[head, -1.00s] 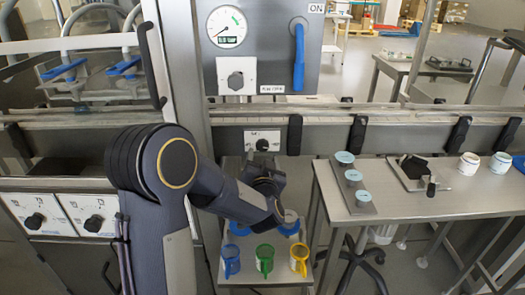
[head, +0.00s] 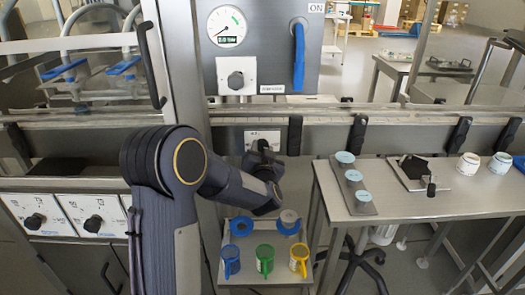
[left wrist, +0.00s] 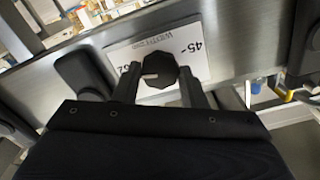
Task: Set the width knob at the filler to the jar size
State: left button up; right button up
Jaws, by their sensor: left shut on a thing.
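The width knob (left wrist: 160,72) is a black many-sided knob with a white pointer mark, on a white plate (left wrist: 205,62) marked 45, 62 and "WIDTH mm". In the head view the knob (head: 262,145) sits on the rail front, partly hidden by my wrist. My left gripper (left wrist: 158,82) has one finger on each side of the knob and is shut on it. Two white jars (head: 469,163) (head: 499,162) stand on the right-hand table; their sizes cannot be read. My right gripper is in neither view.
A steel table (head: 335,205) at the right holds a plate with blue-topped discs (head: 353,175) and a black-handled tool. Black clamps (head: 295,135) stick out along the rail.

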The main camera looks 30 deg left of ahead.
pick_arm(q)
jog(key=n+b, duration=0.3)
jog(key=shift+f, duration=0.2)
jog(key=n+b, duration=0.3)
jog(key=n, duration=0.1)
jog(key=n+b, duration=0.3)
jog(key=shift+n, duration=0.3)
jog(key=n+b, duration=0.6)
jog(key=n, duration=0.3)
jog(key=n+b, duration=0.3)
jog(key=n, duration=0.1)
jog(key=shift+r, duration=0.1)
jog(key=shift+n, duration=0.3)
